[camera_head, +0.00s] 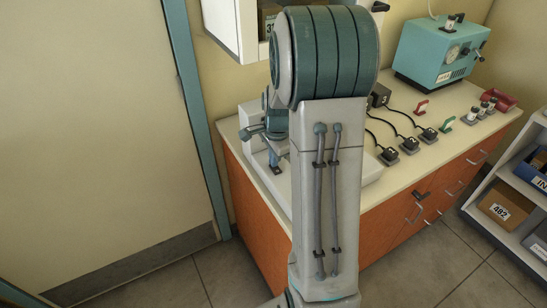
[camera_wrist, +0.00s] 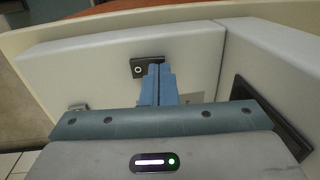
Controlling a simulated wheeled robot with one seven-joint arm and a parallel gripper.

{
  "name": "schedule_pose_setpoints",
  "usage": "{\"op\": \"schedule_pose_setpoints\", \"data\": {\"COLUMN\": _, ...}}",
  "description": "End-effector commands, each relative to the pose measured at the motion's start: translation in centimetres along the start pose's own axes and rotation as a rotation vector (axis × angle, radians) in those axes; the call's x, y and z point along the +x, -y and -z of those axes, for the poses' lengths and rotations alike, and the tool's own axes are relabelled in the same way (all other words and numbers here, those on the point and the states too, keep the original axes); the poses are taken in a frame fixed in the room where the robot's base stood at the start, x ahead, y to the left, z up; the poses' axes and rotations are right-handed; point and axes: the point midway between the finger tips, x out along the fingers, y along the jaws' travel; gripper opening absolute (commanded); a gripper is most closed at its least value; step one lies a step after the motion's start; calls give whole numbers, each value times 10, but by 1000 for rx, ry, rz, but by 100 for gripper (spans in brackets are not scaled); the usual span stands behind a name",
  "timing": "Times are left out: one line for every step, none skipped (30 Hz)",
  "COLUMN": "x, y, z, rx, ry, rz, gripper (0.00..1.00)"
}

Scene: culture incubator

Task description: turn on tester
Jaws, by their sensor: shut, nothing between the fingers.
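A white device (camera_head: 369,168), which looks like the tester, stands on the counter's left end, partly hidden behind my arm. In the wrist view its pale casing (camera_wrist: 90,72) fills most of the picture. A small dark square plate with a light ring (camera_wrist: 139,66), like a button or switch, is on the casing. My gripper (camera_wrist: 158,68) is shut and empty, with its blue fingertips just right of this plate and overlapping its edge in the picture. I cannot tell whether they touch it. In the head view my gripper (camera_head: 275,166) is over the device, partly hidden by my arm.
The counter (camera_head: 425,160) has orange drawers. Black plugs with cords (camera_head: 388,155), a teal machine (camera_head: 438,52) and a red object (camera_head: 498,99) stand further right. A white cabinet (camera_head: 228,22) hangs above. A shelf with boxes (camera_head: 507,206) is at right. A dark panel (camera_wrist: 265,110) is right of the fingers.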

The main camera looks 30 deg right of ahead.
Motion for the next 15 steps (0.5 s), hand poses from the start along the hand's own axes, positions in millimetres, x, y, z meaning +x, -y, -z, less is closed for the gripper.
{"op": "schedule_pose_setpoints", "data": {"x": 0, "y": 1, "z": 0, "rx": -1, "ry": 1, "rz": -9, "gripper": 0}}
{"op": "schedule_pose_setpoints", "data": {"x": 1, "y": 1, "z": 0, "rx": -1, "ry": 1, "rz": -17, "gripper": 0}}
{"op": "schedule_pose_setpoints", "data": {"x": 2, "y": 2, "z": 0, "rx": -2, "ry": 1, "rz": -32, "gripper": 0}}
{"op": "schedule_pose_setpoints", "data": {"x": 3, "y": 2, "z": -1, "rx": -4, "ry": 2, "rz": -47, "gripper": 0}}
{"op": "schedule_pose_setpoints", "data": {"x": 4, "y": 1, "z": 0, "rx": -2, "ry": 1, "rz": -42, "gripper": 0}}
{"op": "schedule_pose_setpoints", "data": {"x": 4, "y": 1, "z": 0, "rx": -2, "ry": 1, "rz": -41, "gripper": 0}}
{"op": "schedule_pose_setpoints", "data": {"x": 4, "y": 1, "z": 0, "rx": -1, "ry": 2, "rz": -41, "gripper": 0}}
{"op": "schedule_pose_setpoints", "data": {"x": 4, "y": 1, "z": 0, "rx": -1, "ry": 2, "rz": -41, "gripper": 0}}
{"op": "schedule_pose_setpoints", "data": {"x": 4, "y": 1, "z": 0, "rx": -1, "ry": 2, "rz": -41, "gripper": 0}}
{"op": "schedule_pose_setpoints", "data": {"x": 4, "y": 1, "z": 0, "rx": -1, "ry": 2, "rz": -41, "gripper": 0}}
{"op": "schedule_pose_setpoints", "data": {"x": 4, "y": 1, "z": 0, "rx": -1, "ry": 2, "rz": -41, "gripper": 0}}
{"op": "schedule_pose_setpoints", "data": {"x": 4, "y": 0, "z": 0, "rx": -1, "ry": 2, "rz": -41, "gripper": 0}}
{"op": "schedule_pose_setpoints", "data": {"x": 4, "y": 0, "z": 0, "rx": -1, "ry": 2, "rz": -41, "gripper": 0}}
{"op": "schedule_pose_setpoints", "data": {"x": 4, "y": -1, "z": 0, "rx": -1, "ry": 2, "rz": -41, "gripper": 0}}
{"op": "schedule_pose_setpoints", "data": {"x": 3, "y": -2, "z": -1, "rx": -1, "ry": 2, "rz": -41, "gripper": 0}}
